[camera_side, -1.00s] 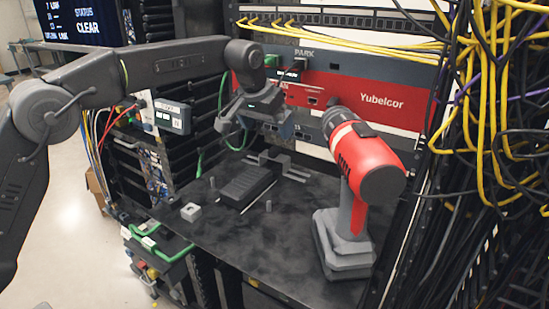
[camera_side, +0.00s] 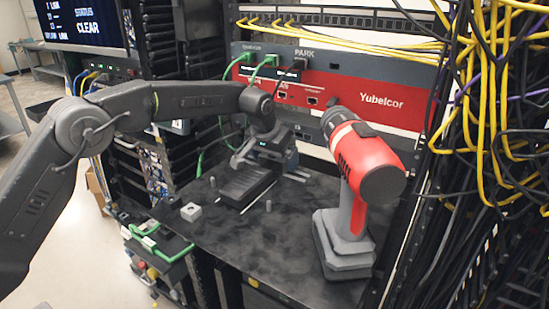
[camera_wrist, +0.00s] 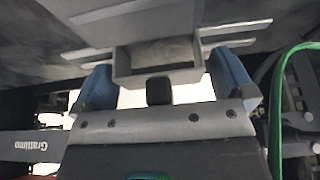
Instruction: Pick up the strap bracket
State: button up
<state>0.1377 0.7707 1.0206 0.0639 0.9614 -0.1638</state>
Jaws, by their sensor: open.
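The strap bracket is a grey piece with a boxy middle and flat strips to each side. In the wrist view the bracket (camera_wrist: 158,76) lies between the tips of my two blue fingers. In the side view it is at the back of the dark shelf, mostly hidden behind my gripper. My gripper (camera_side: 276,161) is low over that spot, with its jaws open. In the wrist view the blue fingers of my gripper (camera_wrist: 165,88) stand on either side of the bracket's box. I cannot tell whether they touch it.
A ridged black block (camera_side: 245,186) lies just in front of my gripper on the dark shelf (camera_side: 235,230). A red drill (camera_side: 365,165) stands at right. A small pale block (camera_side: 190,211) and short pegs are nearby. Green cables (camera_side: 262,65) plug into the rack behind.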

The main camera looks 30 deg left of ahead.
jog(key=c, duration=1)
jog(key=shift+r, duration=0.85)
notch_tip(320, 180, up, 2)
jog(key=shift+r, duration=0.1)
jog(key=shift+s, duration=0.9)
jog(key=s, duration=3)
jog(key=shift+s+f, duration=0.15)
jog(key=shift+f, duration=0.05)
